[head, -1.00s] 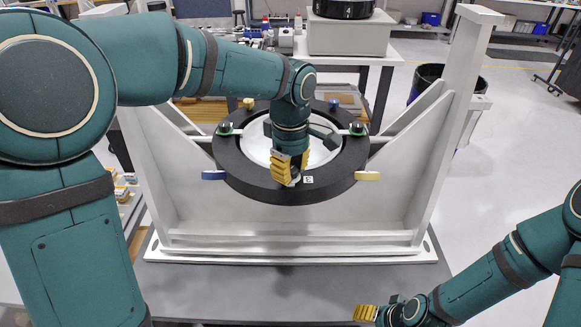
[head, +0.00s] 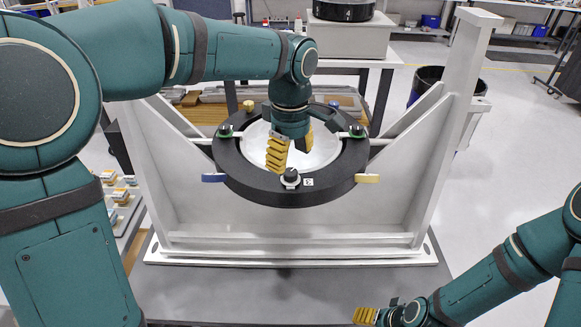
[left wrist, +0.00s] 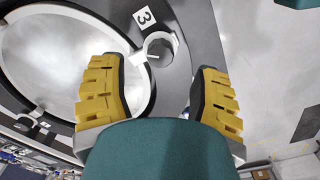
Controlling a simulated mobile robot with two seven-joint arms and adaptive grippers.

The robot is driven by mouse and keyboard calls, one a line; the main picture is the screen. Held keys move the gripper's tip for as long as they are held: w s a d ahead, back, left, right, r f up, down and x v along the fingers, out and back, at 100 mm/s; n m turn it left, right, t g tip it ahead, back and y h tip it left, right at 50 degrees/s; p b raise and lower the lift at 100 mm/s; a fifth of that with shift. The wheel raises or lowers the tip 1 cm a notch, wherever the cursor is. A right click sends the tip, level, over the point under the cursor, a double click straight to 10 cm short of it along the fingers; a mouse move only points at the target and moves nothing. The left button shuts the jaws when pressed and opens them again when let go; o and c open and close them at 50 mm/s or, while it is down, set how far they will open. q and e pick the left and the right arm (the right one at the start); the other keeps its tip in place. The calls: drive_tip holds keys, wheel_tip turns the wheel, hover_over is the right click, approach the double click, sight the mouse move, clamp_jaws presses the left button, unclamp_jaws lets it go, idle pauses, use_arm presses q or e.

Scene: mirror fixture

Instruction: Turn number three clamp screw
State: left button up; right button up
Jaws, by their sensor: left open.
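The number three clamp screw (head: 290,177) stands at the near side of the black ring (head: 255,184), beside a white label (head: 308,182) marked 3. In the left wrist view the screw (left wrist: 159,47) shows as a grey round head with a white mark, next to the 3 label (left wrist: 144,17). My left gripper (head: 291,147) is open and empty, above the ring and behind the screw. In the left wrist view its yellow fingers (left wrist: 158,98) are spread wide, with the screw ahead between their lines. My right gripper (head: 366,314) is at the bottom right, away from the ring; its opening is unclear.
The ring hangs in a white frame (head: 290,240) with side braces. Dark green clamps (head: 357,131) sit on the ring, and blue (head: 213,178) and yellow (head: 367,178) tabs stick out. A round mirror (head: 322,152) fills the ring. The grey table before the frame is clear.

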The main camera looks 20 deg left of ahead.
sight(291, 171)
use_arm(q)
wheel_tip(291, 171, up, 8)
drive_tip(key=shift+f, duration=0.15)
idle(0.4)
